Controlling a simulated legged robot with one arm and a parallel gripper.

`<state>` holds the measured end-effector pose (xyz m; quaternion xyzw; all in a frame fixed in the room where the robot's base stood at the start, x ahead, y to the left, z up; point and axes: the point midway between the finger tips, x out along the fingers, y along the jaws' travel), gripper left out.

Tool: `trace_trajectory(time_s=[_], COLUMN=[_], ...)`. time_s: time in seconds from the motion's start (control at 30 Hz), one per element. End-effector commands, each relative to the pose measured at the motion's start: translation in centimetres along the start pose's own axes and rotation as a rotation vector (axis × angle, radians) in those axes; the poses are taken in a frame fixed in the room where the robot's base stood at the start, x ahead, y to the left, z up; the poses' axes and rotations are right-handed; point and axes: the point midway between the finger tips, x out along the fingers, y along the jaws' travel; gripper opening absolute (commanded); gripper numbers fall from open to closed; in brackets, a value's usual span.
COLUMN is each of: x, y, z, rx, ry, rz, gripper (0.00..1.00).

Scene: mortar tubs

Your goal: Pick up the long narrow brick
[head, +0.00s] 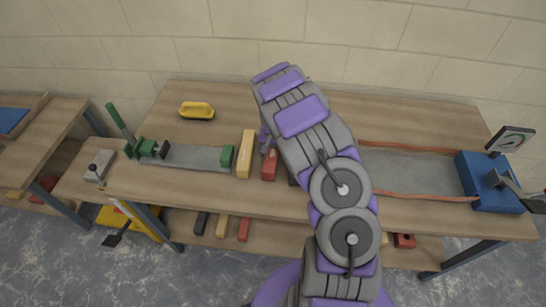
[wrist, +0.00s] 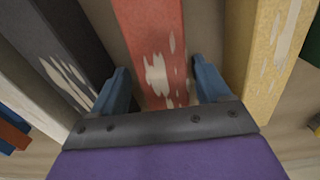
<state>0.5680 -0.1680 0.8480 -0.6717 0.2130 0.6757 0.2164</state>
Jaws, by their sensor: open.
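A row of bricks lies side by side on the bench. A red brick with pale worn patches shows in the wrist view (wrist: 152,45) and in the head view (head: 269,168). My gripper (wrist: 160,80) is open, with its blue fingers on either side of the red brick; I cannot tell whether they touch it. A yellow brick (head: 245,155) lies beside the red one and looks longer in the head view; it also shows in the wrist view (wrist: 268,55). A dark brick (wrist: 65,50) lies on the other side. My arm hides part of the row in the head view.
A green clamp (head: 228,157) and grey bed stand left of the bricks. A blue machine (head: 487,180) is at the right end. More bricks lie on the lower shelf (head: 290,237).

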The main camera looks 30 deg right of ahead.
Motion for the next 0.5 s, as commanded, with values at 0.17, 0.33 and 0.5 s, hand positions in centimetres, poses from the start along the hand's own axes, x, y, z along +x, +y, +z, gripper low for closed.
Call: trace_trajectory(time_s=[0.17, 0.33, 0.5], x=[0.05, 0.02, 0.06], y=[-0.23, -0.27, -0.09], z=[0.12, 0.1, -0.03], rx=[-0.002, -0.002, -0.001], ry=[0.003, 0.004, 0.003], rz=[0.002, 0.002, 0.0], gripper=[0.77, 0.65, 0.49])
